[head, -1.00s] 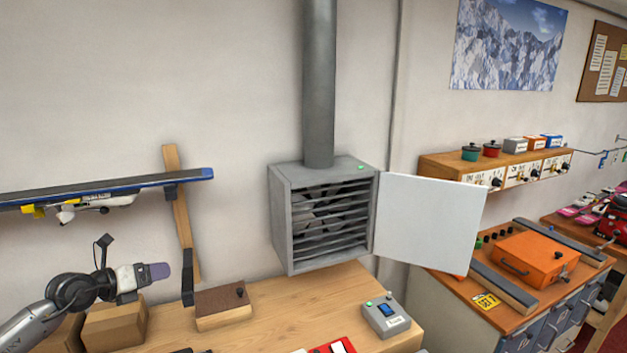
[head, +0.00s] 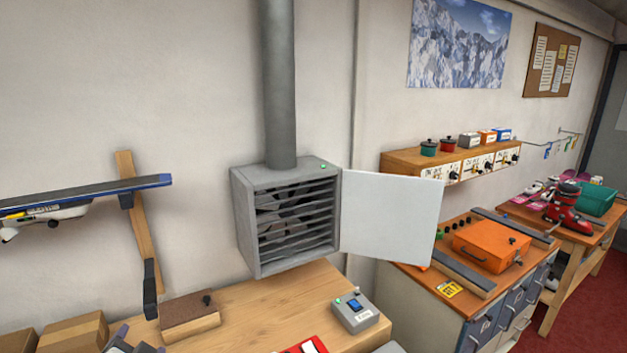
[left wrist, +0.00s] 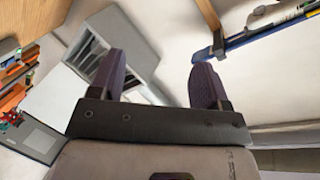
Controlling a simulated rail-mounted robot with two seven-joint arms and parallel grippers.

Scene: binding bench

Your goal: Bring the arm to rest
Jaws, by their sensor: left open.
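My left gripper (head: 132,343) shows only as fingertips at the bottom edge of the head view, in front of the bench at left; the rest of its arm is out of the picture. In the left wrist view the gripper's two dark purple fingers (left wrist: 157,80) stand wide apart with nothing between them. My right gripper is in neither view.
A louvred fan box (head: 290,215) with its white door (head: 392,222) open hangs above the wooden bench (head: 265,305). A ski (head: 90,193) sticks out at left. A brown-topped block (head: 190,317), cardboard boxes (head: 72,333) and a grey switch box (head: 356,312) stand on the bench.

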